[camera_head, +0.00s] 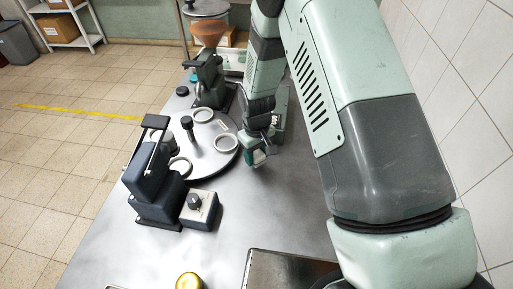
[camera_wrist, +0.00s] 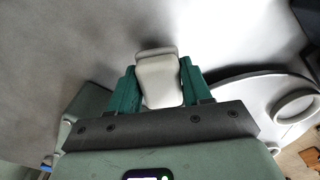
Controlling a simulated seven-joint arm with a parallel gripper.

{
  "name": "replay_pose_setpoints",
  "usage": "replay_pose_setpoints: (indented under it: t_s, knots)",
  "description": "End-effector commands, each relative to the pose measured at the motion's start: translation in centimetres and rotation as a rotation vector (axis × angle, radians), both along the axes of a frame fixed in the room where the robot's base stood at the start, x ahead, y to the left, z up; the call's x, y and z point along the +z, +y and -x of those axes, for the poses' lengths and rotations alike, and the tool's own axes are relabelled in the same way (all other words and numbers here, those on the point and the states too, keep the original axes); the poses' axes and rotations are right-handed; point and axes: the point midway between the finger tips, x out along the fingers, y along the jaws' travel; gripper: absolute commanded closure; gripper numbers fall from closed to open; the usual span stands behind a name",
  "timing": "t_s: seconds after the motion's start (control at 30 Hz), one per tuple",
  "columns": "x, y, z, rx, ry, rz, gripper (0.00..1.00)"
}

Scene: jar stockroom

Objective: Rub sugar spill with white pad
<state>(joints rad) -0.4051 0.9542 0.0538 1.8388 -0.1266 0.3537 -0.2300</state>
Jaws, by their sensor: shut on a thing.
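My gripper (camera_wrist: 158,72) has two green fingers, and they are shut on the sides of a white pad (camera_wrist: 160,85) with rounded edges. The pad sticks out a little past the fingertips, over the grey table. In the head view my gripper (camera_head: 256,157) points down at the grey table top (camera_head: 255,205), just right of the round turntable; the pad (camera_head: 259,157) shows only as a small pale patch there. I cannot tell whether the pad touches the table. I cannot make out the sugar spill; pale glare on the table could hide it.
The round turntable (camera_head: 214,165) carries rings and a dark knobbed post. A dark press-like device (camera_head: 152,185) and a box with a knob (camera_head: 200,211) stand left. Another dark device (camera_head: 209,82) stands behind. A yellow lid (camera_head: 188,281) is near the front. The table's middle front is clear.

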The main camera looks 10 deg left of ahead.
Motion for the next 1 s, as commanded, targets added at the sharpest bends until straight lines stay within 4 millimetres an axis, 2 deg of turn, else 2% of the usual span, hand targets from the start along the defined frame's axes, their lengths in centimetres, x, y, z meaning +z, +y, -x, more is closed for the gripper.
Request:
replay_pose_setpoints:
  t_s: [0.23,0.3,0.33,0.37,0.57,0.73,1.0]
  knots:
    - [-2.3,0.0,0.0,0.000,0.001,0.001,0.85]
    - [-3.6,0.0,0.0,0.000,0.001,0.001,0.85]
    - [-3.1,0.0,-0.6,-0.001,-0.004,-0.001,0.84]
    - [-2.7,0.0,-0.9,-0.002,-0.005,-0.002,0.89]
    - [-3.5,0.0,-2.6,-0.001,-0.001,-0.001,0.90]
    - [-3.4,0.0,-4.2,-0.002,-0.004,-0.002,0.90]
    - [-3.5,0.0,-1.5,0.001,0.001,0.001,0.90]
